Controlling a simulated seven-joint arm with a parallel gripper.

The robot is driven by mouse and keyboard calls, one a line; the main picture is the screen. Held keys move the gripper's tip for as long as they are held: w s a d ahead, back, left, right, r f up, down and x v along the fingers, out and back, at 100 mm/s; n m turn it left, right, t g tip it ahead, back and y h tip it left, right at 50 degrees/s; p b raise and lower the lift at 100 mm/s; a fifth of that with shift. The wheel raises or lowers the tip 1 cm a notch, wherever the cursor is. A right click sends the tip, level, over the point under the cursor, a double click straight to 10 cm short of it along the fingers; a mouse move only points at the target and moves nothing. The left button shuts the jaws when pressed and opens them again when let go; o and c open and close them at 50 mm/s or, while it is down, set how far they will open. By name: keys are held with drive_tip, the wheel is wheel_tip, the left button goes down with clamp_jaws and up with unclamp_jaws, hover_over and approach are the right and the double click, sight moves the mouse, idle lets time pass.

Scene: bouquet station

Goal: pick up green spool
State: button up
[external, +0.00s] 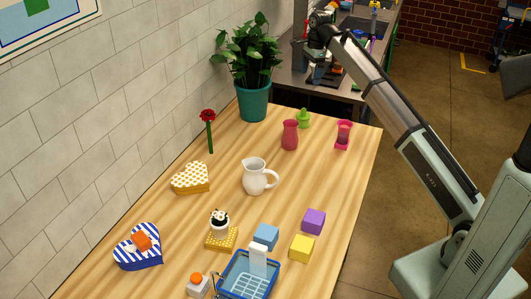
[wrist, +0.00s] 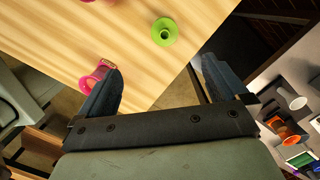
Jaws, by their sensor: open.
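The green spool (external: 303,118) stands near the far end of the wooden table, just behind a pinkish-red vase. In the wrist view the green spool (wrist: 164,32) shows from above as a round flange with a darker centre, near the table edge. My gripper (wrist: 161,66) is open and empty, its two dark fingers spread wide. The spool lies beyond the fingertips, roughly between their lines, and is not touched.
The pinkish-red vase (external: 290,135) stands close beside the spool. A pink object (external: 343,135) stands to the right; in the wrist view it (wrist: 97,80) shows beside my left finger. A potted plant (external: 253,100) stands to the left. A white pitcher (external: 256,177) is nearer.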

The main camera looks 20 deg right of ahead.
approach(304, 109)
drive_tip(key=f, duration=0.4)
drive_tip(key=s+f, duration=0.1)
drive_tip(key=f, duration=0.1)
drive_tip(key=shift+f, duration=0.25)
drive_tip(key=shift+w+a+f, duration=0.15)
drive_tip(key=shift+a+f, duration=0.1)
drive_tip(key=shift+f, duration=0.8)
drive_tip(key=shift+w+a+f, duration=0.15)
drive_tip(key=shift+a+f, duration=0.1)
drive_tip(key=shift+f, duration=0.8)
drive_tip(key=shift+w+a+f, duration=0.15)
drive_tip(key=shift+a+f, duration=0.1)
drive_tip(key=shift+f, duration=0.75)
drive_tip(key=c, duration=1.1)
drive_tip(key=shift+c, duration=0.2)
drive_tip(key=shift+r, duration=0.15)
